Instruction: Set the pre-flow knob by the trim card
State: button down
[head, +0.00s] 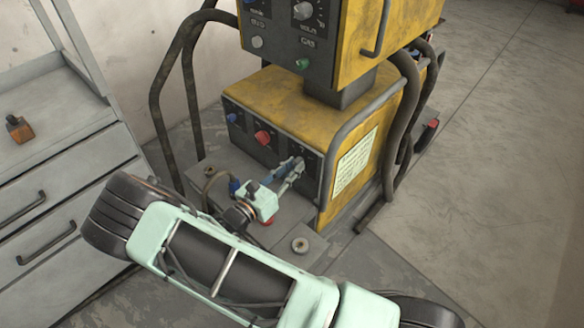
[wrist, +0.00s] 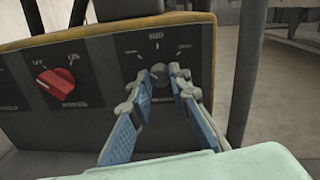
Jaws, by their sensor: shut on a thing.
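A dark grey knob (wrist: 159,74) sits on the front panel of the lower yellow unit, with marks around it and a small label above that I cannot read. My gripper (wrist: 162,80) has one fingertip on each side of this knob and is shut on it. In the head view my gripper (head: 294,164) reaches the right part of the panel and hides the knob. The knob's pointer direction cannot be made out. A pale card with lines of writing (head: 355,163), likely the trim card, is on the unit's right side; its text is too small to read.
A red knob (wrist: 62,82) is left of the dark knob on the same panel (head: 262,138); a blue knob (head: 231,117) is farther left. An upper yellow unit (head: 385,30) stands above. Thick hoses (head: 405,90) run behind at right. A grey drawer cabinet (head: 60,190) stands at left. Floor at right is clear.

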jog(key=shift+m, duration=0.3)
jog(key=m+b, duration=0.1)
jog(key=m, duration=0.8)
jog(key=shift+f+h, duration=0.1)
jog(key=shift+h, duration=0.2)
dwell(0.3)
jog(key=c, duration=1.8)
grip_release()
jog(key=shift+a, duration=0.1)
